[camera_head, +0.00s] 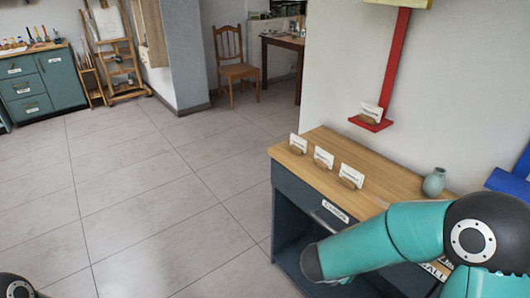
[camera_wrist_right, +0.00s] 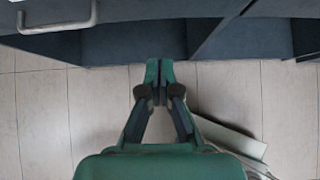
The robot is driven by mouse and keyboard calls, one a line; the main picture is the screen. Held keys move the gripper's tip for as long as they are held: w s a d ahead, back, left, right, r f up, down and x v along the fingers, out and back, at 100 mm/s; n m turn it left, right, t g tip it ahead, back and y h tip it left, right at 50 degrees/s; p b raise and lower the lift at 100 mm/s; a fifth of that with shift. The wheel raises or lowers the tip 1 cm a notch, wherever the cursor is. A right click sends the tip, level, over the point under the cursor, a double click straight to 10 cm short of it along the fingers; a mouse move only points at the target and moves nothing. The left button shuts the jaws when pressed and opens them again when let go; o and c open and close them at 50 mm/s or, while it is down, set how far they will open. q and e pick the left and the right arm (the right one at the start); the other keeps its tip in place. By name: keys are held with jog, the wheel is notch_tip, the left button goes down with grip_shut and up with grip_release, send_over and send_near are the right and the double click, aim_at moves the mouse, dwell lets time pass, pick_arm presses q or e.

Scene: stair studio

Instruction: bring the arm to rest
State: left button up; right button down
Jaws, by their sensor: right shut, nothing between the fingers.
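My right arm (camera_head: 385,242) comes in from the right in the head view, in front of the cabinet; its gripper is hidden there. In the right wrist view my right gripper (camera_wrist_right: 158,92) is shut and empty, with its fingertips close together. It points at the open lower bay of the dark cabinet (camera_wrist_right: 130,42), above the tiled floor. Only a small piece of my left arm (camera_head: 15,287) shows at the lower left corner of the head view. My left gripper is out of view.
The cabinet's wooden top (camera_head: 325,143) bears several card holders and a grey-green vase (camera_head: 434,182). A drawer handle (camera_wrist_right: 57,18) juts out at the upper left of the wrist view. A red wall bracket (camera_head: 372,123) hangs above. The tiled floor (camera_head: 150,200) to the left is clear.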

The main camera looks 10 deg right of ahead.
jog(key=s+a+f+m+g+y+p, duration=0.1)
jog(key=s+a+f+m+y+p, duration=0.3)
jog(key=a+m, duration=0.5)
jog(key=s+a+f+m+g+y+p, duration=0.1)
jog(key=s+a+f+m+y+p, duration=0.3)
jog(key=m, duration=1.1)
jog(key=shift+s+a+f+m+g+y, duration=0.35)
jog(key=shift+s+a+f+y, duration=1.55)
jog(key=shift+s+a+f, duration=1.05)
jog(key=shift+s+a+r, duration=0.15)
jog(key=shift+s+r, duration=0.15)
jog(key=shift+s, duration=0.05)
